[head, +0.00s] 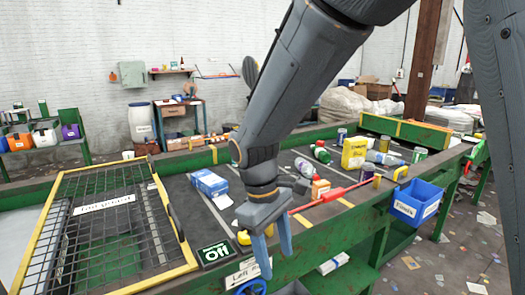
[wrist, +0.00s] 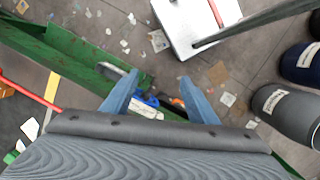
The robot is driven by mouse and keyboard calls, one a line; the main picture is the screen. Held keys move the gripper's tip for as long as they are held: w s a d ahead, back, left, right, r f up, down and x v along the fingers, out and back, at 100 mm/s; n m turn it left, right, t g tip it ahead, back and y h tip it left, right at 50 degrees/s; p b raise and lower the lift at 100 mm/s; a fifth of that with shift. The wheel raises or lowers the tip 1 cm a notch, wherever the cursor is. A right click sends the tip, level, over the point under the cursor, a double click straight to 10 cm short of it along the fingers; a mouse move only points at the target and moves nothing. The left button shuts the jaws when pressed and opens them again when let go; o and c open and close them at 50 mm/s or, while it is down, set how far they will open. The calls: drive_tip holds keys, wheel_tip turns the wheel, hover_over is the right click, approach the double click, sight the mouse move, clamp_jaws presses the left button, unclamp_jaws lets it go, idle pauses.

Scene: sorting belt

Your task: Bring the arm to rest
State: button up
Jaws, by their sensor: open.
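My gripper (head: 271,250) hangs from my arm at the near edge of the green belt frame in the head view. Its two blue fingers point down and stand apart, with nothing seen between them. In the wrist view my gripper (wrist: 155,95) is also open and empty. Past the fingertips it shows the green frame edge (wrist: 75,60) and the littered floor. The arm is bent downward across the middle of the head view and hides part of the belt.
The belt holds a blue-white carton (head: 209,184), a yellow container (head: 354,153) and several bottles and cans. A blue bin (head: 416,201) hangs on the belt's near side. Dark barrels (wrist: 287,112) stand right in the wrist view.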

drive_tip(key=s+d+f+m+t+y, duration=0.1)
drive_tip(key=s+d+f+m, duration=0.1)
drive_tip(key=d+m, duration=0.3)
drive_tip(key=s+d+f+m+t+y, duration=0.1)
drive_tip(key=d+m, duration=0.4)
drive_tip(key=d, duration=0.6)
drive_tip(key=shift+s+d+f, duration=0.25)
drive_tip(key=shift+s+f, duration=0.45)
drive_tip(key=shift+f, duration=0.05)
drive_tip(key=shift+w, duration=0.1)
drive_tip(key=w+a+r+n+y+b, duration=0.2)
drive_tip(key=w+a+r+n+b, duration=0.15)
drive_tip(key=w+a+n, duration=0.55)
drive_tip(key=w+a+r+n+y+b, duration=0.2)
drive_tip(key=w+a+r+n+y, duration=0.15)
drive_tip(key=w+a+n, duration=0.65)
drive_tip(key=a+f+m, duration=0.1)
drive_tip(key=f, duration=0.1)
drive_tip(key=s+a+f+m, duration=0.1)
drive_tip(key=f, duration=0.1)
drive_tip(key=s+a+f+m+h, duration=0.1)
drive_tip(key=a+f, duration=0.1)
drive_tip(key=shift+a+g+p, duration=0.1)
drive_tip(key=shift+g+p, duration=0.2)
drive_tip(key=shift+p, duration=0.1)
drive_tip(key=shift+c, duration=0.5)
